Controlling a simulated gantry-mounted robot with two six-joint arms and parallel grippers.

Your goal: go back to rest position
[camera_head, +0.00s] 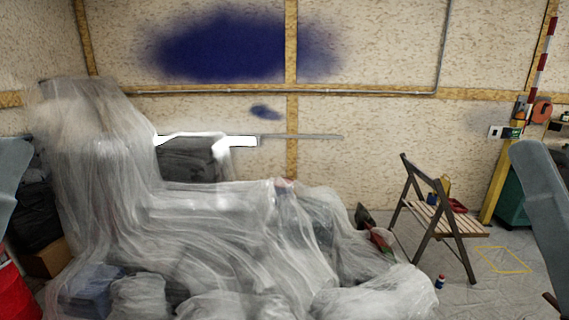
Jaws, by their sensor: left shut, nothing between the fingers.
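My left arm (11,185) shows only as a grey-blue link at the left edge. My right arm (543,190) shows as a grey-blue link slanting down along the right edge. I cannot make out the fingers of either gripper; they lie outside the picture. No held thing shows.
Clear plastic sheeting (215,235) covers a large heap at left and centre. A wooden folding chair (437,215) stands at right, with a small bottle (440,281) on the floor nearby. A red container (17,290) is at lower left. Floor around the yellow marking (503,260) is clear.

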